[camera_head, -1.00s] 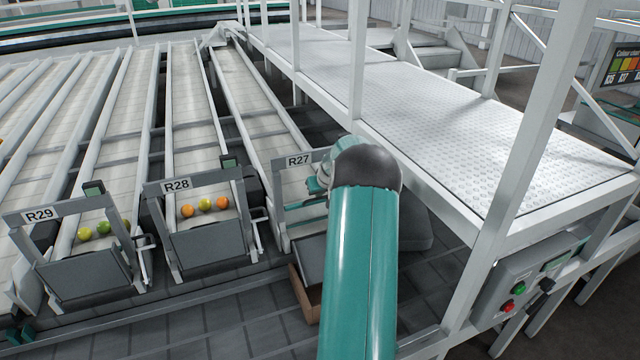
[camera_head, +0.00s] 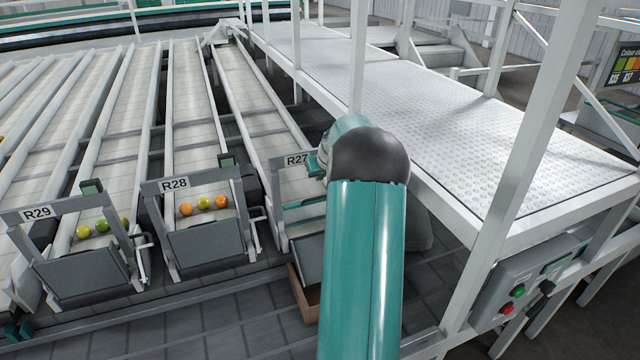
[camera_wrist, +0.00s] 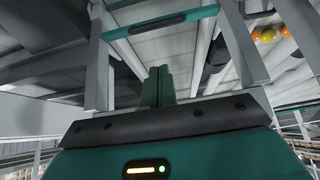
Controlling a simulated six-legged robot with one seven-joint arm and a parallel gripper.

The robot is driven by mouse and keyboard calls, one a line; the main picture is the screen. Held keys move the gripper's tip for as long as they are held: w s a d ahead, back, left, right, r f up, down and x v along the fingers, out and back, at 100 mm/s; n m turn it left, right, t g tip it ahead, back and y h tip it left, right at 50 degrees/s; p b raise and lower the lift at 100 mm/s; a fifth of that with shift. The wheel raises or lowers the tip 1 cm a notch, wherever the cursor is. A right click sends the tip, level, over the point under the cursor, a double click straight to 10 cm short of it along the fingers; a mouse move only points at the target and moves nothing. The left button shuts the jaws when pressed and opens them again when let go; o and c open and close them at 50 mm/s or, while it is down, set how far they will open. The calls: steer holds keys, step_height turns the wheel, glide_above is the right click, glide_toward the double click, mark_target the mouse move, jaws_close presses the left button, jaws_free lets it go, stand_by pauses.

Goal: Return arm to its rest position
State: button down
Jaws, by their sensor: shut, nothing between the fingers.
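My arm (camera_head: 362,260) rises from the bottom of the head view, teal with a dark grey joint (camera_head: 370,155) on top. It covers part of lane R27 (camera_head: 298,160). In the head view my gripper's fingers are hidden behind the arm. In the wrist view my gripper (camera_wrist: 158,72) shows two teal fingers close together, shut, with nothing between them. Beyond the fingers lie a pale lane surface and a teal crossbar (camera_wrist: 160,22), apart from them as far as I can tell.
Lanes R28 (camera_head: 174,184) and R29 (camera_head: 38,213) hold several tomatoes. A cardboard box (camera_head: 306,298) sits on the floor below R27. A railed metal walkway (camera_head: 480,130) with white posts stands close on the right. A control box (camera_head: 525,285) hangs at lower right.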

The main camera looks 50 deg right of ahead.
steer(key=v, duration=0.5)
steer(key=shift+s+a+r, duration=0.1)
steer(key=shift+s+r, duration=0.05)
steer(key=shift+r, duration=0.2)
steer(key=a+r+n+y, duration=0.1)
steer(key=a+r, duration=0.3)
steer(key=a, duration=0.6)
steer(key=w+a+r+n, duration=0.1)
steer(key=a+r, duration=0.2)
steer(key=a, duration=0.7)
steer(key=a+r+n+y, duration=0.1)
steer(key=a+r, duration=0.3)
steer(key=a, duration=0.7)
steer(key=s+a+f+n+y, duration=0.1)
steer(key=s+a+n, duration=0.1)
steer(key=s+a, duration=1.7)
steer(key=a, duration=0.3)
steer(key=shift+s+a+f+n+y, duration=0.2)
steer(key=shift+f+n+y, duration=0.1)
steer(key=shift+f+n, duration=0.1)
